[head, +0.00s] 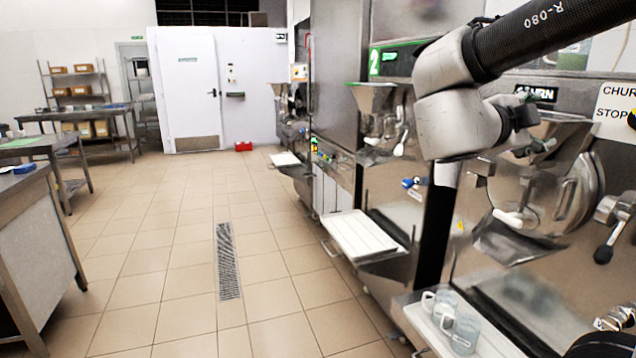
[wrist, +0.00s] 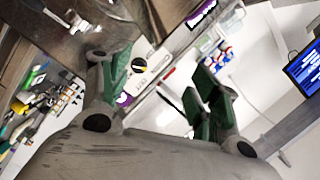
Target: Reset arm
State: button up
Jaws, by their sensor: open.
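My gripper (wrist: 160,78) shows in the wrist view with its two green-padded fingers spread wide apart. Nothing is between them, so it is open and empty. The view behind the fingers is strongly tilted. In the head view my arm reaches in from the upper right, in front of the batch freezers. Its grey wrist joints hang before the freezer marked 2 and the nearer freezer (head: 545,195). The gripper's fingers cannot be made out clearly in the head view.
Clear glass mugs (head: 464,332) stand on the white shelf (head: 424,330) of the nearest freezer. An empty white tray (head: 360,234) juts out from the freezer beyond. Steel worktables (head: 40,250) line the left. The tiled floor (head: 170,270) between is clear, with a drain grate (head: 228,262).

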jog(key=w+a+f+n+t+y, duration=0.2)
jog(key=w+a+n+t+y, duration=0.5)
jog(key=w+a+n+y, duration=0.55)
jog(key=s+a+f+n+g+y, duration=0.5)
jog(key=s+a+f+n+y, duration=0.2)
jog(key=a+n+y, duration=0.15)
jog(key=s+d+f+n+g+h, duration=0.1)
jog(key=s+d+f+n+g, duration=0.4)
jog(key=s, duration=0.3)
jog(key=s+d+f+m+g+h, duration=0.1)
jog(key=s+d+h, duration=0.1)
jog(key=s+d, duration=0.3)
jog(key=s+d+m+g+h, duration=0.1)
jog(key=s+d+h, duration=0.2)
jog(key=s+d, duration=0.3)
jog(key=shift+d+f, duration=0.4)
jog(key=shift+d, duration=1.9)
jog(key=shift+s, duration=0.1)
